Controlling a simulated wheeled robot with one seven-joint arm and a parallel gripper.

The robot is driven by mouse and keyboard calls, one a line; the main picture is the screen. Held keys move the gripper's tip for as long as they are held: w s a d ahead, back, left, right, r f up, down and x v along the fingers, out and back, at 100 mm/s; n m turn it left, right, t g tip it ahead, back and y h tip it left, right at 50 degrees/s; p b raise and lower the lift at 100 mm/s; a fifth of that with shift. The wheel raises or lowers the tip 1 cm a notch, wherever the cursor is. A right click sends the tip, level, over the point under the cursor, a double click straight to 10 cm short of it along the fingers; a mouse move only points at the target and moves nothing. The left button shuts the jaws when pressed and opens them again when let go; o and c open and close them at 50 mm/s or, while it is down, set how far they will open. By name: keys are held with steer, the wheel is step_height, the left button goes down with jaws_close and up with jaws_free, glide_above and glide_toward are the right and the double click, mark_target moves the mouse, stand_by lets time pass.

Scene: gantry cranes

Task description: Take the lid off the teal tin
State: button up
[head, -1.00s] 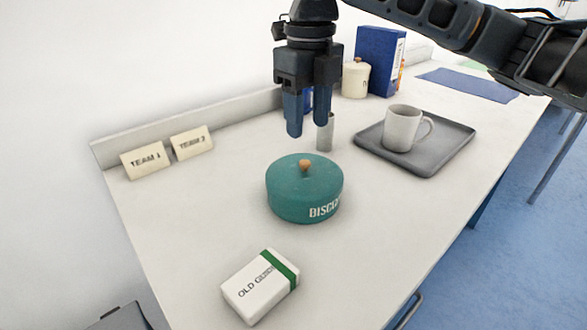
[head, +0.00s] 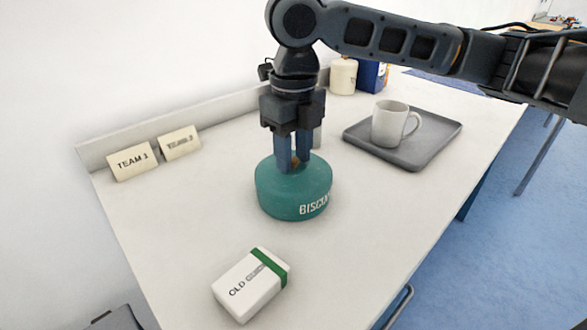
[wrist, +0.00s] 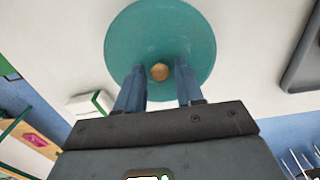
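The teal tin (head: 290,205) with white "BISCU..." lettering stands upright on the white table, with its teal lid (head: 268,170) on. The lid's round wooden knob (wrist: 160,72) shows in the wrist view. My gripper (head: 294,164) points down over the lid. Its two blue fingers stand on either side of the knob, with visible gaps between finger and knob in the wrist view. The gripper is open and holds nothing. The fingers hide most of the knob in the head view.
A white box with a green band (head: 250,285) lies in front of the tin. Two team cards (head: 132,162) stand at the left. A white mug (head: 388,125) sits on a grey tray (head: 425,148) at the right. A cream canister (head: 342,77) and blue binder (head: 371,76) stand behind.

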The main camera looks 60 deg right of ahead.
jaws_close()
